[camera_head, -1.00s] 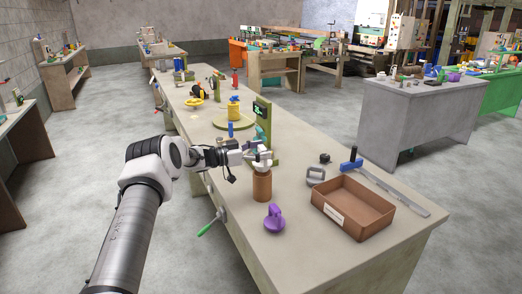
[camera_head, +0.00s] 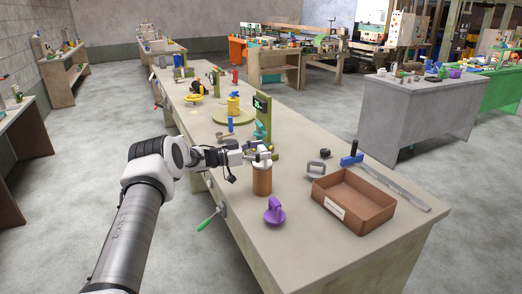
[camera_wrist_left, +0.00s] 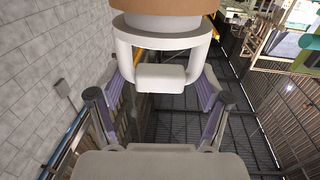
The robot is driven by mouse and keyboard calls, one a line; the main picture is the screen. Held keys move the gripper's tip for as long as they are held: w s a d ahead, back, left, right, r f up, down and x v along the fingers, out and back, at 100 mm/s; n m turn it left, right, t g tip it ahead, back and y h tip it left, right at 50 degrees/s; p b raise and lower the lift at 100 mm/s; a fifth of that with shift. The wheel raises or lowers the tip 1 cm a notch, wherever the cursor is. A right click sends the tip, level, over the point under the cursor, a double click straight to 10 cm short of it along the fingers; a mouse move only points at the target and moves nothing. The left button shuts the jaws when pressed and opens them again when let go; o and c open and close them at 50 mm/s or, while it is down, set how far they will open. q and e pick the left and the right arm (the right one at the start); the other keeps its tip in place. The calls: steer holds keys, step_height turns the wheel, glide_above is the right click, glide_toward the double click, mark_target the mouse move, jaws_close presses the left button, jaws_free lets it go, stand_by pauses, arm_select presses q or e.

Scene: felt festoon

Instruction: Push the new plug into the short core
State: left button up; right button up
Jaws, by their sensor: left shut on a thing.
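The short core (camera_head: 262,181) is a brown upright cylinder standing on the workbench near its left edge. My left gripper (camera_head: 262,156) is just above the core's top, shut on the pale plug. In the left wrist view the white plug (camera_wrist_left: 160,38) has a round flange and a looped handle, and the handle's bar lies between the fingers (camera_wrist_left: 160,95). The brown core (camera_wrist_left: 165,6) shows at the top edge, directly beyond the flange. I cannot tell how far the plug sits in it. My right gripper is not in view.
A purple handled piece (camera_head: 274,211) stands just in front of the core. A grey handled piece (camera_head: 316,169), a brown open box (camera_head: 340,222) and a blue-handled tool (camera_head: 352,156) lie to the right. A green upright display (camera_head: 262,112) stands behind the gripper. The front of the workbench (camera_head: 315,265) is clear.

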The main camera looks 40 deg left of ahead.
arm_select(q)
steer(key=shift+f+b, duration=0.3)
steer(key=shift+f, duration=0.25)
steer(key=o, duration=1.1)
steer(key=shift+o, duration=0.2)
steer(key=shift+s, duration=0.1)
steer(key=v, duration=1.1)
steer(key=shift+s+a, duration=0.15)
steer(key=shift+s, duration=0.2)
